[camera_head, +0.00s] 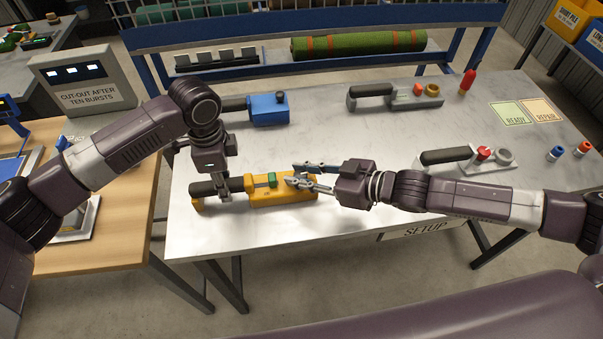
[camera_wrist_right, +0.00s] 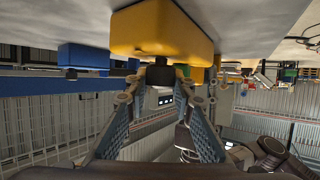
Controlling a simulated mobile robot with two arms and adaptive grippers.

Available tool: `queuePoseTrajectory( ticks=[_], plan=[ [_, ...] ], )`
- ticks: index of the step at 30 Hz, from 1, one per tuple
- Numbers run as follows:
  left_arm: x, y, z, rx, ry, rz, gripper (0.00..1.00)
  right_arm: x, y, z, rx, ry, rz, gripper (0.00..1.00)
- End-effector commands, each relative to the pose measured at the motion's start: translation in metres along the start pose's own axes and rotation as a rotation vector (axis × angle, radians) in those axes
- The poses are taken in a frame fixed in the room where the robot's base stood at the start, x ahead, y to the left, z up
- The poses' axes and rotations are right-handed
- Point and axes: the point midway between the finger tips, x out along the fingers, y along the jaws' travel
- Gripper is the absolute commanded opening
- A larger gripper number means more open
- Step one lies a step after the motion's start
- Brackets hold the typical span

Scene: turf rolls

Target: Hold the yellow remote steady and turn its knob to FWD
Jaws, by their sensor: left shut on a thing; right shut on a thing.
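The yellow remote (camera_head: 285,198) lies on the metal table, its dark handle (camera_head: 201,188) to the left and a green button (camera_head: 272,179) on top. My left gripper (camera_head: 222,192) comes down from above and is shut around the handle beside the yellow body. My right gripper (camera_head: 293,178) reaches in from the right and is shut on the knob. In the right wrist view, seen upside down, the dark knob (camera_wrist_right: 160,76) sits between the fingertips, against the yellow body (camera_wrist_right: 160,32). The knob's markings and its pointing direction cannot be read.
A blue remote (camera_head: 268,108) lies behind the yellow one. Two grey remotes (camera_head: 397,96) (camera_head: 470,158) lie further right. Green and orange cards (camera_head: 514,114) lie at the right, near small blue and orange-topped pieces (camera_head: 556,153). The table's front edge is close to the yellow remote.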

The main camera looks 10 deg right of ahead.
Motion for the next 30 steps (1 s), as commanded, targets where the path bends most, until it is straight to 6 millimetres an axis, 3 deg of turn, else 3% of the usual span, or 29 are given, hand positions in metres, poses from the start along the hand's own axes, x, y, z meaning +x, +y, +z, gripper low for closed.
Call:
queuePoseTrajectory(
  ticks=[30],
  plan=[
    [0.0016, 0.0031, -0.0074, 0.010, 0.015, 0.004, 0.00, -0.0001, 0.0005, -0.0014, -0.180, 0.005, -0.430, 0.00]
  ],
)
